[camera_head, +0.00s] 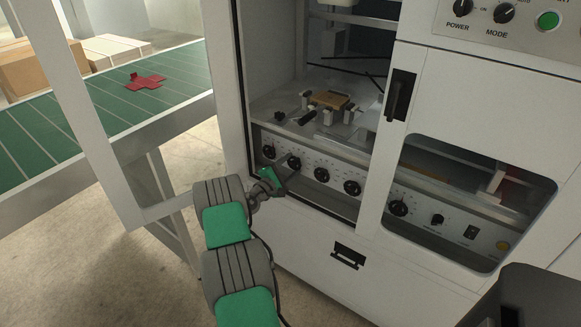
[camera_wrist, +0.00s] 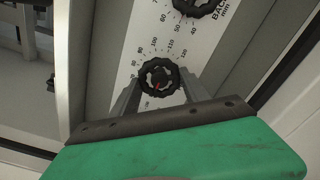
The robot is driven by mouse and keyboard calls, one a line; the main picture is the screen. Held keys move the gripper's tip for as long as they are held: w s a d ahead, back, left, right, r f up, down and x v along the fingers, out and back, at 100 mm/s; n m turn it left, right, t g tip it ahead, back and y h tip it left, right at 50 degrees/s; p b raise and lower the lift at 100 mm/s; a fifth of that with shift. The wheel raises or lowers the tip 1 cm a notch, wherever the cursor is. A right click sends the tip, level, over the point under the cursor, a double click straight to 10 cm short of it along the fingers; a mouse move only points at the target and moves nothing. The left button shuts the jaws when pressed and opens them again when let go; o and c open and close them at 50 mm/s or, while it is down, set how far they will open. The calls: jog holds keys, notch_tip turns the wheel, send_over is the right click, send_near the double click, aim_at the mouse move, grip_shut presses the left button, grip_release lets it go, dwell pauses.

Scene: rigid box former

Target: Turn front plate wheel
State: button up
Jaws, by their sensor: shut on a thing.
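A row of black wheels with printed scales runs along the panel at the bottom of the open machine bay. My gripper (camera_head: 287,176) reaches one of the left wheels (camera_head: 294,163) from below. In the wrist view, the fingers of my gripper (camera_wrist: 158,92) stand on both sides of a black ribbed wheel (camera_wrist: 160,68) and are shut on it. This wheel has a grey hub with a red mark pointing toward the lower left. Its name label is not visible, so I cannot confirm that it is the front plate wheel. The neighbouring wheel (camera_wrist: 200,5) has a label reading "BACK".
The open door frame (camera_head: 105,150) stands left of my arm, and the bay's side post (camera_head: 236,90) is close to it. A green conveyor (camera_head: 60,125) with a red flat blank (camera_head: 145,81) lies at the left.

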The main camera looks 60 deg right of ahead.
jog(key=shift+f+m+b, duration=0.15)
jog(key=shift+m+b, duration=0.15)
jog(key=shift+b, duration=0.15)
jog(key=shift+c, duration=0.4)
jog(key=shift+f+m+b, duration=0.1)
jog(key=shift+m+b, duration=0.5)
jog(key=shift+b, duration=0.1)
jog(key=m+b, duration=0.2)
jog(key=shift+b, duration=0.4)
jog(key=m+b, duration=0.3)
jog(key=m, duration=0.1)
jog(key=shift+b, duration=0.4)
jog(key=m+b, duration=0.3)
jog(key=b, duration=0.1)
jog(key=shift+m, duration=0.4)
jog(key=m+b, duration=0.6)
jog(key=b, duration=0.1)
jog(key=shift+b, duration=0.3)
jog(key=m+b, duration=0.3)
jog(key=shift+r+b, duration=0.3)
jog(key=shift+r, duration=0.05)
